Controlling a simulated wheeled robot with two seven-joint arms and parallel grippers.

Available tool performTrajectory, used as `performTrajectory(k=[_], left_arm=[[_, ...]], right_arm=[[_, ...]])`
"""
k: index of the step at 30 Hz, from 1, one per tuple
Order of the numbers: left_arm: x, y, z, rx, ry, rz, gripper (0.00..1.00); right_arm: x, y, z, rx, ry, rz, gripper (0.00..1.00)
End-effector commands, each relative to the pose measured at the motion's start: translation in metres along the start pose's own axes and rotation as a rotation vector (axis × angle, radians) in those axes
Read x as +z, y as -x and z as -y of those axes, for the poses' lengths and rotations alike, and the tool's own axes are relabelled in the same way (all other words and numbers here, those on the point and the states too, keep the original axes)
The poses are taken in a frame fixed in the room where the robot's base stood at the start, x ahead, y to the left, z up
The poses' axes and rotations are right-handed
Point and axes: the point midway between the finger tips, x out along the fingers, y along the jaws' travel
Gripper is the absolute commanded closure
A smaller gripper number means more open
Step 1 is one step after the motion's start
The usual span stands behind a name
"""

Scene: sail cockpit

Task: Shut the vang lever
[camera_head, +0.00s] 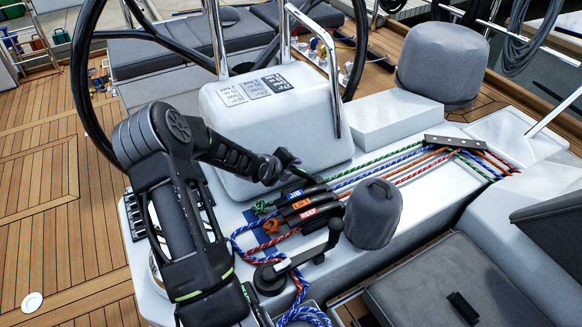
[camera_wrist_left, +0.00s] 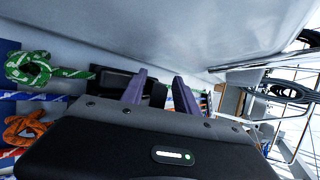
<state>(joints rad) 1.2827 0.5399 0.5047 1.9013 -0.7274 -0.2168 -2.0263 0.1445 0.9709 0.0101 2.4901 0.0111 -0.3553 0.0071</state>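The rope clutch bank (camera_head: 310,203) is a row of black clutches on the white cockpit coaming, with labels on several levers, among them JIB and REEF. A green rope (camera_head: 263,207) runs to its far-side clutch, whose lever is mostly hidden by my arm; I cannot read a vang label. My left gripper (camera_head: 289,160) is just above that far end. In the left wrist view its two purple-grey fingers (camera_wrist_left: 160,88) stand apart, with a black clutch part (camera_wrist_left: 112,82) beyond and beside them. I cannot tell whether they touch it. My right gripper is not in view.
A white instrument pod (camera_head: 275,110) with a steel rail stands close behind the clutches. A covered winch (camera_head: 373,214) stands to their right, a black winch handle (camera_head: 300,262) in front. Coloured ropes lie beside it. The steering wheel (camera_head: 83,85) is at left.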

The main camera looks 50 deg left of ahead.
Motion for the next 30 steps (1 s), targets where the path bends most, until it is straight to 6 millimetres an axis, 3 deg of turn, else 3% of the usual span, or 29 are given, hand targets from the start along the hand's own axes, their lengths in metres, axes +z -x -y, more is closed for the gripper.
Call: performTrajectory(k=[15,26,30], left_arm=[[0.002,0.071,0.001,0.001,-0.001,0.003,0.64],[0.0,0.076,0.0,-0.001,0.0,0.0,0.64],[0.0,0.076,0.0,0.0,0.0,0.0,0.76]], right_arm=[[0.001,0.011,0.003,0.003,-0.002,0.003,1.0],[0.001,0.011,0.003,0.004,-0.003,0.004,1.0],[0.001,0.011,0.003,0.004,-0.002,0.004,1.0]])
